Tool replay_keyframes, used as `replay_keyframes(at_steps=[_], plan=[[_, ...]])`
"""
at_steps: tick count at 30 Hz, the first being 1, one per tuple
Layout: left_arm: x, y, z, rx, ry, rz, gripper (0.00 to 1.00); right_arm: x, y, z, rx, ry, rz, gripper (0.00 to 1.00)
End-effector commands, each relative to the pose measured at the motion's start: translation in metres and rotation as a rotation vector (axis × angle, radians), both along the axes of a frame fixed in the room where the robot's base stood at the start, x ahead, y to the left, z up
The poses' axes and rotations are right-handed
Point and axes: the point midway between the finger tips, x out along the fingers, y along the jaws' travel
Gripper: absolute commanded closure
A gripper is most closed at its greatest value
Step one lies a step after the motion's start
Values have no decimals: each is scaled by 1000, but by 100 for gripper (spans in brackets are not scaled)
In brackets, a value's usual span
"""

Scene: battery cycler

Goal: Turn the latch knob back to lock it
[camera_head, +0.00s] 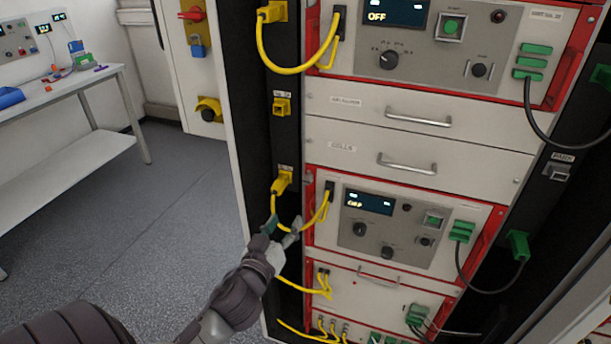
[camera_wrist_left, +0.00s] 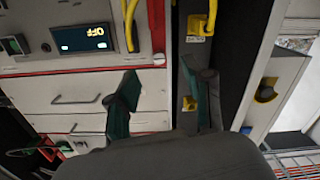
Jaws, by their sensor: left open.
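My left gripper (camera_head: 283,229) is open and empty, with two green-tipped fingers standing apart in front of the rack's left edge. It is beside the yellow cable of the lower unit, below a yellow plug (camera_head: 281,182). The upper unit has a small dark knob (camera_head: 479,70) on a light plate, and the lower unit has a similar knob (camera_head: 425,241). I cannot tell which is the latch knob; their labels are unreadable. The left gripper touches neither. My right gripper is not in view.
Yellow cables (camera_head: 298,69) hang along the rack's left side, and black cables with green plugs (camera_head: 517,245) on its right. Drawers with metal handles (camera_head: 418,118) sit between the units. A white workbench (camera_head: 70,88) stands at the left; the grey floor (camera_head: 150,220) between is clear.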

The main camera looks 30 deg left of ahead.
Motion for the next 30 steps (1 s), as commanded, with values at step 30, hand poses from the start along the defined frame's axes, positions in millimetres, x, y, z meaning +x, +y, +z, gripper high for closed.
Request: replay_keyframes(at_steps=[30], plan=[[131,30,24,-12,-49,0,49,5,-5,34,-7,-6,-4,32]])
